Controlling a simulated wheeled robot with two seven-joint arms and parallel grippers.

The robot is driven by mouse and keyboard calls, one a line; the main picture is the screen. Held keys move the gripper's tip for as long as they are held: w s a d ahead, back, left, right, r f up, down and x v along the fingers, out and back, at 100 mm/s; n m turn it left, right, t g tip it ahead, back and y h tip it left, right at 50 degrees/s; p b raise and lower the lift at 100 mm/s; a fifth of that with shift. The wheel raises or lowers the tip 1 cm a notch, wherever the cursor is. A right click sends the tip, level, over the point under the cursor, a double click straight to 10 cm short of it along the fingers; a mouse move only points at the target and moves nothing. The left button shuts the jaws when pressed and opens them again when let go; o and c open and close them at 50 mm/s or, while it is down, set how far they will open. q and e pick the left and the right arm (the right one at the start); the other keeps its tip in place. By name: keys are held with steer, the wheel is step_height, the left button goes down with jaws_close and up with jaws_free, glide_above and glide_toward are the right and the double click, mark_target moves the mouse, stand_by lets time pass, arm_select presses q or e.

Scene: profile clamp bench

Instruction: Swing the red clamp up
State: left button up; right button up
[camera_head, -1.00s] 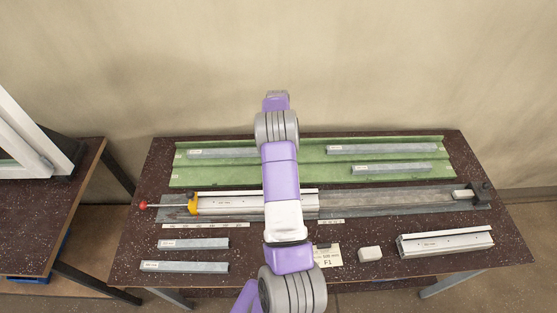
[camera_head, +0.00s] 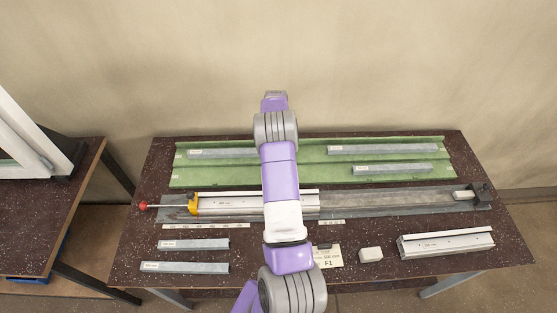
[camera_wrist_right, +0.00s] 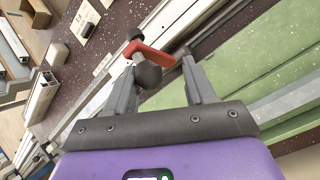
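In the right wrist view the red clamp (camera_wrist_right: 152,53) shows as a red bar with a dark spindle and a dark grey rounded knob (camera_wrist_right: 149,75). My right gripper (camera_wrist_right: 160,64) is open, its two fingers apart, with the knob between them, nearer the left finger. I cannot tell whether they touch. In the head view the clamp is not visible; my purple and grey arm covers the middle of the bench, and neither gripper shows. A pale profile (camera_head: 232,203) lies in the long grey fixture (camera_head: 400,201).
A red-knobbed rod (camera_head: 144,205) with a yellow bracket (camera_head: 193,204) is at the fixture's left end, a dark end stop (camera_head: 482,190) at its right. Behind is a green tray (camera_head: 300,172) with grey bars. A white block (camera_head: 370,254) and another profile (camera_head: 445,243) lie in front.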

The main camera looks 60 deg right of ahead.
steer(key=shift+s+f, duration=0.35)
steer(key=shift+w+r, duration=0.1)
steer(key=shift+r, duration=0.05)
steer(key=v, duration=0.7)
steer(key=shift+d, duration=0.2)
steer(key=shift+r, duration=0.1)
